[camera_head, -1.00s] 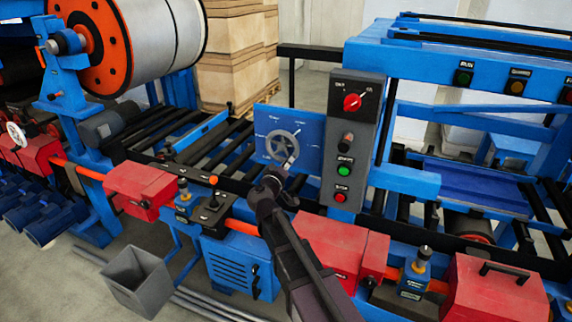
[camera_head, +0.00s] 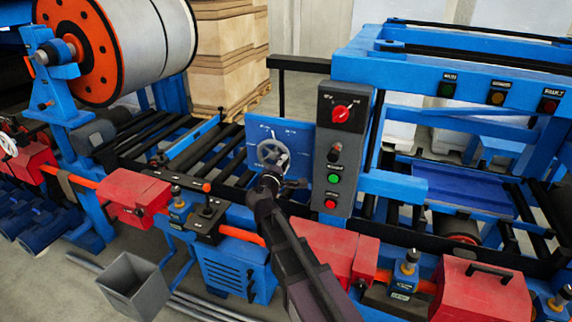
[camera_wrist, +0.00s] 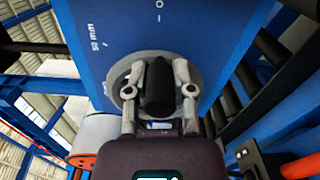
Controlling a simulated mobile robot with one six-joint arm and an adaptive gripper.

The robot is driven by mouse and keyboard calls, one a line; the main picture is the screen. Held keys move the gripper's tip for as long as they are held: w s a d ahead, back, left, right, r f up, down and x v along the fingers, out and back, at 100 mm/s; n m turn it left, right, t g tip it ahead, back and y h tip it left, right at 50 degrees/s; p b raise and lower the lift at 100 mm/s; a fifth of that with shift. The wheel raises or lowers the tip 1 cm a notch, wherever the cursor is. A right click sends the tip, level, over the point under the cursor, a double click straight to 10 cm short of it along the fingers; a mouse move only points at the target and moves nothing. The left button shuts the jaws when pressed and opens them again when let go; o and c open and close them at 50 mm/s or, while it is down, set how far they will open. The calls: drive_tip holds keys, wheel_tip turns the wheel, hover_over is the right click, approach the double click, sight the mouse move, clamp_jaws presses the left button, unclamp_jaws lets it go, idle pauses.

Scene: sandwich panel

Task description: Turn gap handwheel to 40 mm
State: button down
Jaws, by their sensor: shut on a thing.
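The wheel's grey disc (camera_wrist: 124,90) shows behind the fingers. Scale marks sit on the blue panel; one reads like "50 mm" in the wrist view. The pointer setting is not readable.
A grey control box (camera_head: 339,150) with a red selector, a green button and a red button stands just right of the handwheel. Red guard boxes (camera_head: 140,199) and blue clamps line the front rail. A grey bin (camera_head: 134,285) stands on the floor at left.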

drive_tip(key=shift+a+r+n+p, duration=0.1)
drive_tip(key=shift+r+n+p, duration=0.45)
drive_tip(key=shift+n, duration=0.95)
drive_tip(key=shift+r, duration=0.1)
drive_tip(key=shift+c, duration=2.3)
unclamp_jaws()
drive_tip(key=shift+s, duration=0.1)
drive_tip(key=v, duration=1.2)
